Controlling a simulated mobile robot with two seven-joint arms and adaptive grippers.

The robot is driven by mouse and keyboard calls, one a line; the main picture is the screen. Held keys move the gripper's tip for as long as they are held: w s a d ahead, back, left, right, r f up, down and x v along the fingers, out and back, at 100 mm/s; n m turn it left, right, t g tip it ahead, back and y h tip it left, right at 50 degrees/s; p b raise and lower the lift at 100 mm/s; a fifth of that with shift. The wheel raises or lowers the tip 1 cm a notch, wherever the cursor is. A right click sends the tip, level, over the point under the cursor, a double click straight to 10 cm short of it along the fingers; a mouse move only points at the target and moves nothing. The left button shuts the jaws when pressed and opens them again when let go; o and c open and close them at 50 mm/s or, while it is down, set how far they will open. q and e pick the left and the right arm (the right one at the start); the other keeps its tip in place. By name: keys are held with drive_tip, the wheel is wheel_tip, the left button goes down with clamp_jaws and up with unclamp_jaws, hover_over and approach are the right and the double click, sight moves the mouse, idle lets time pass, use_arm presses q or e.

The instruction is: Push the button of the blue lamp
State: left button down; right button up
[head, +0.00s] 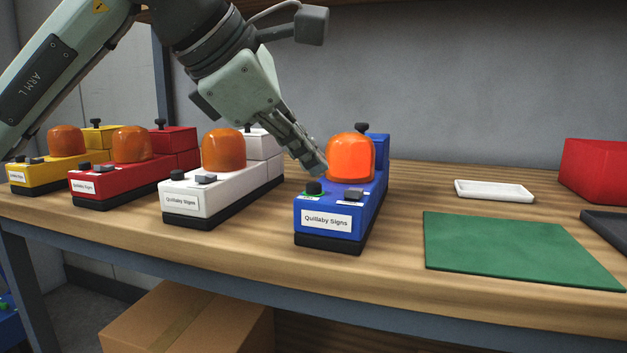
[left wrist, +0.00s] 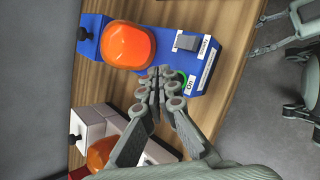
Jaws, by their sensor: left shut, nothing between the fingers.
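The blue lamp (head: 340,215) stands on the bench with its label facing me. Its orange dome (head: 351,158) looks brighter than the other domes. My left gripper (head: 318,169) is shut and empty, pointing down just above and behind the button, close to the dome. In the left wrist view the fingertips (left wrist: 164,86) partly cover the green-ringed button (left wrist: 181,77). I cannot tell whether they touch it.
White (head: 205,195), red (head: 115,185) and yellow (head: 45,175) lamps stand in a row to the left. A green mat (head: 515,248), a white tray (head: 494,190) and a red box (head: 597,170) are to the right. The bench just right of the blue lamp is clear.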

sight(309, 186)
use_arm(q)
drive_tip(key=shift+r+p, duration=1.9)
drive_tip(key=shift+r, duration=1.15)
drive_tip(key=shift+f, duration=0.1)
